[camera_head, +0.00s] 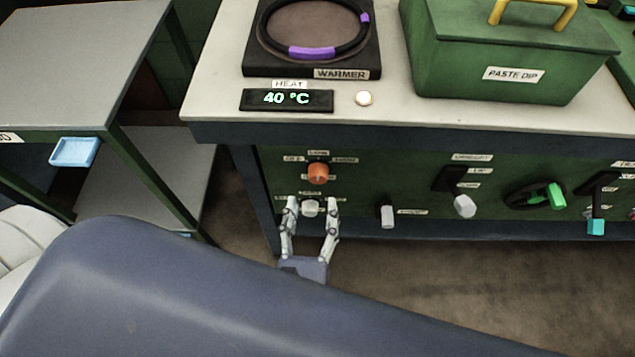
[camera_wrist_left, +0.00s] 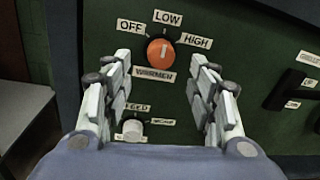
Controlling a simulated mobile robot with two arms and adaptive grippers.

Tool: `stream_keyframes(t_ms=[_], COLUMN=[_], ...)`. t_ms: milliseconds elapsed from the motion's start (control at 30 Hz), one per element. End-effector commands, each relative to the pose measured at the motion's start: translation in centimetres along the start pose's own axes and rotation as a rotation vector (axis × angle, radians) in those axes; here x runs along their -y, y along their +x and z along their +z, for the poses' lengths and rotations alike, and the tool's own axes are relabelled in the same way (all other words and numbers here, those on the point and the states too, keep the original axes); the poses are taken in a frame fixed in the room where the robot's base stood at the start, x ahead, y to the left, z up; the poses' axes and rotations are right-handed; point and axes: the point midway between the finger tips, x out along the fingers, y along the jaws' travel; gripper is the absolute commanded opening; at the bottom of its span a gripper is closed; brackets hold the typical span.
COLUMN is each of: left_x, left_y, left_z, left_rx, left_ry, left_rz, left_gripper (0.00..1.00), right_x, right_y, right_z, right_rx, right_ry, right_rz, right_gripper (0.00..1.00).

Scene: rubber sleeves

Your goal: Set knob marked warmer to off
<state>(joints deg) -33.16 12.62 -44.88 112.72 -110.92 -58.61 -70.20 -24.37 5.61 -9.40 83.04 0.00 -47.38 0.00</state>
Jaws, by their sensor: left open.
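The warmer knob (camera_head: 318,173) is round and orange on the green front panel. In the left wrist view the knob (camera_wrist_left: 160,51) has OFF, LOW and HIGH labels around its top and a WARMER label below. Its pale mark points upward, leaning slightly right, nearer LOW than OFF. My left gripper (camera_head: 313,203) is open and empty, pointed at the panel just below the orange knob in the head view. In the left wrist view the fingers (camera_wrist_left: 161,62) stand either side of the knob's column, apart from the knob. My right gripper is not in view.
A white knob (camera_wrist_left: 132,130) sits below, between the fingers in the picture. A white switch (camera_head: 387,216) and other levers are to the right. Above, a display (camera_head: 287,99) reads 40 °C beside the warmer plate (camera_head: 262,62), which bears a black ring with purple bands.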

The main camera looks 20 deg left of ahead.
Motion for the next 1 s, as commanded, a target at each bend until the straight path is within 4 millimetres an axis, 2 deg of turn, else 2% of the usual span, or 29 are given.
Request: stream_keyframes(t_ms=[100,333,500,767,933,967,1000], left_x=[0.0,0.1,0.0,0.0,0.0,0.0,0.0], left_y=[2.5,5.8,6.7,6.8,6.8,6.8,6.7], left_z=[0.1,0.0,-0.1,-0.1,-0.1,-0.1,-0.1], left_rx=[0.002,-0.001,-0.003,-0.004,-0.004,-0.003,-0.004], left_ry=[-0.002,-0.002,-0.001,-0.001,-0.002,-0.002,-0.002], left_rz=[0.001,-0.001,0.0,-0.001,-0.001,-0.001,-0.001], left_gripper=[0.53,0.53,0.53,0.53,0.15,0.09,0.09], right_x=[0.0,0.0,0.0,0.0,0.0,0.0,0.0], right_y=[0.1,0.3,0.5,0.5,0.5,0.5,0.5], right_z=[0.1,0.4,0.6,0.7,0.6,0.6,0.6], right_rx=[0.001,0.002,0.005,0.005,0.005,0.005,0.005], right_ry=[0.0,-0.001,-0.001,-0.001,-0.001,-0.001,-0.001], right_rz=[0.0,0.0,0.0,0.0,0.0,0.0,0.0], right_gripper=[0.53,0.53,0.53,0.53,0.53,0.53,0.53])
